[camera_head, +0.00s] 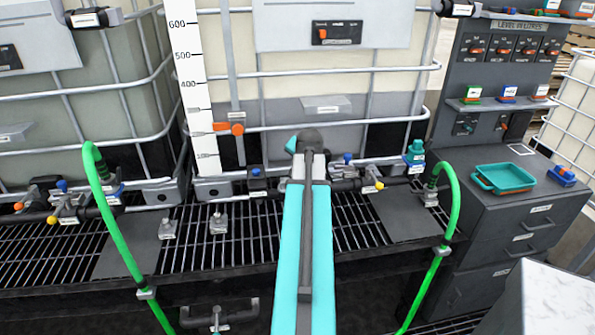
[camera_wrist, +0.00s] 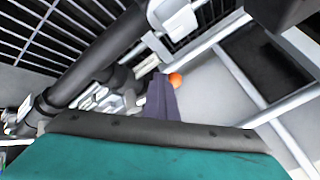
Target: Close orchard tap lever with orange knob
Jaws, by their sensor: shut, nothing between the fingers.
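An orange round knob (camera_wrist: 175,79) shows in the wrist view, right beside the tip of my gripper (camera_wrist: 163,88). The dark fingers are together with nothing between them. I cannot tell whether they touch the knob. Pale metal fittings (camera_wrist: 100,97) lie left of the fingers; the lever's angle is unclear. In the head view my arm reaches toward the middle of the pipework, and its far end hides the fingers and whatever lies behind. No label reading orchard is legible.
Yellow-knobbed levers (camera_head: 379,185) and blue-knobbed levers (camera_head: 62,184) sit along the pipes. Green hoses (camera_head: 117,240) arch at both sides. A dark grating (camera_head: 240,240) lies below the pipes. A teal tray (camera_head: 485,178) stands on the cabinet at right.

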